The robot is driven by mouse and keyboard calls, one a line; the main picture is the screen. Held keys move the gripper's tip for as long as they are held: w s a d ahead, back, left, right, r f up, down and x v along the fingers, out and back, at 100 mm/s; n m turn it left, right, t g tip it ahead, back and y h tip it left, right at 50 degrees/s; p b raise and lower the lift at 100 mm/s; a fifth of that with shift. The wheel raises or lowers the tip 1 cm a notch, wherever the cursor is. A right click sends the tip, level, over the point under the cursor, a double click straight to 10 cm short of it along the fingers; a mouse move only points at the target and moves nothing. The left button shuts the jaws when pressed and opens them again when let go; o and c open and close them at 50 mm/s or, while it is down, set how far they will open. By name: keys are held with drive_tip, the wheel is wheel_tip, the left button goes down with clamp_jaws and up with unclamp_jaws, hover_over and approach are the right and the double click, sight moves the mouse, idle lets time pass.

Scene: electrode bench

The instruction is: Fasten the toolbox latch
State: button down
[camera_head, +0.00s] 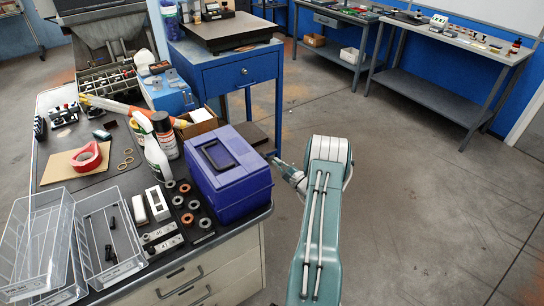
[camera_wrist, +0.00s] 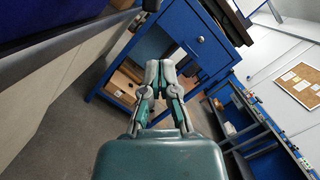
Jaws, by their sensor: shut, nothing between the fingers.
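The toolbox (camera_head: 228,178) is blue-purple with a dark handle on its lid. It stands at the right end of the bench top, and its lid looks down. I cannot make out the latch in either view. My gripper (camera_head: 278,165) is just right of the toolbox in the head view, beyond the bench edge, partly hidden by my own arm. In the wrist view my gripper (camera_wrist: 160,66) is shut and empty, its fingertips together. A dark blue surface at the top left of the wrist view may be the toolbox; I cannot be sure.
The bench (camera_head: 107,180) holds a spray bottle (camera_head: 155,160), a red tape roll (camera_head: 87,157), clear trays (camera_head: 40,240) and several rings left of the toolbox. A blue drawer table (camera_head: 240,75) stands behind. The floor (camera_head: 420,190) at the right is clear.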

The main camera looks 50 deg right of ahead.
drive_tip(key=shift+s+f, duration=0.65)
drive_tip(key=shift+s, duration=3.9)
drive_tip(key=a+m+g+h, duration=0.1)
drive_tip(key=m+g, duration=0.1)
drive_tip(key=m, duration=0.1)
drive_tip(key=a+m+g+h, duration=0.1)
drive_tip(key=a+m+g, duration=0.1)
drive_tip(key=m, duration=0.1)
drive_tip(key=w+a+m+g+h, duration=0.1)
drive_tip(key=m+g, duration=0.1)
drive_tip(key=m, duration=0.1)
drive_tip(key=shift+a+r+h, duration=0.3)
drive_tip(key=shift+a+r, duration=0.05)
drive_tip(key=shift+a, duration=0.1)
